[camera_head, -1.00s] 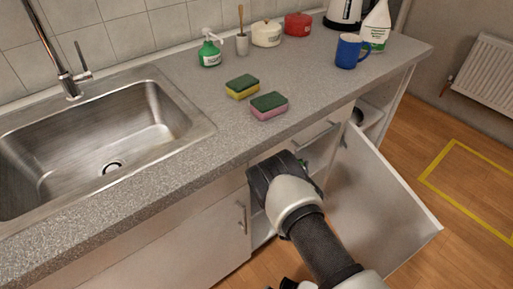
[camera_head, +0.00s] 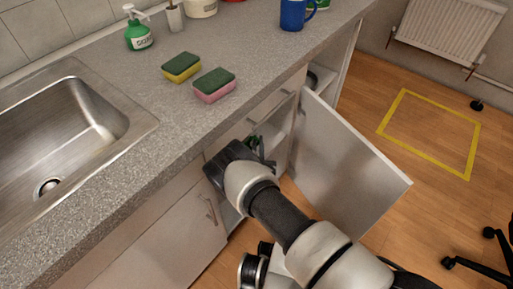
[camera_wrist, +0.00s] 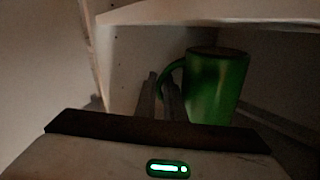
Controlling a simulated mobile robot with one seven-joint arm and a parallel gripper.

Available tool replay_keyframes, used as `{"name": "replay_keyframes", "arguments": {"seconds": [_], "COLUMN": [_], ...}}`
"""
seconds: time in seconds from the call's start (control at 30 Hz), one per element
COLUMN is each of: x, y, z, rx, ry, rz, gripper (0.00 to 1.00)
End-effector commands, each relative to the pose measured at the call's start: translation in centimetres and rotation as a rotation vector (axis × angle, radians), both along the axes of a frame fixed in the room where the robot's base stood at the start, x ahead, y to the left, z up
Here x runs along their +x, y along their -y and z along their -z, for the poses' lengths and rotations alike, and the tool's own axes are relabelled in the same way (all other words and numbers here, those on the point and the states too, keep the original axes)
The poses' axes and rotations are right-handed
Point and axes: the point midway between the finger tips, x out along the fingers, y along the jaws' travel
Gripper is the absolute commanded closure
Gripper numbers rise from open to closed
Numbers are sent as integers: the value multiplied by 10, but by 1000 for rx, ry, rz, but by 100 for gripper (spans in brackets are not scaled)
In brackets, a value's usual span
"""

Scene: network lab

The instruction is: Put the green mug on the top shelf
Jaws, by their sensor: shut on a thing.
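The green mug (camera_wrist: 215,88) stands about upright in the right half of the wrist view, with its handle toward the left. My gripper (camera_wrist: 160,92) is shut on the mug's handle; the finger tips show as dark, narrow shapes beside it. A pale shelf board (camera_wrist: 220,14) crosses the top of the wrist view, above and close to the mug's rim.
The cupboard door (camera_head: 345,155) stands open to the right of my arm. The counter (camera_head: 150,85) above carries two sponges (camera_head: 197,75), a green soap bottle (camera_head: 138,30) and a blue mug (camera_head: 293,14). A sink (camera_head: 60,120) is at the left.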

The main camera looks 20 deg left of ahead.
Motion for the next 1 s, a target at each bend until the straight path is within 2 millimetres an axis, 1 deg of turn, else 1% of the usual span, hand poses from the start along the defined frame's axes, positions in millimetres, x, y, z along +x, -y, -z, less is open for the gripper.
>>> {"name": "replay_keyframes", "arguments": {"seconds": [0.03,0.13,0.37,0.5,0.53,0.6,0.63,0.87,1.0], "x": [0,0,0,0,0,0,0,0,0], "y": [0,0,0,0,1,0,0,0,0], "z": [12,24,24,27,28,28,28,28,24], "rx": [0,1,1,0,-1,-1,-1,-1,0], "ry": [1,2,2,1,-1,-1,-1,0,0], "rz": [-1,-2,-1,0,0,0,0,0,-1], "gripper": [100,100,100,100,88,76,72,72,72]}}
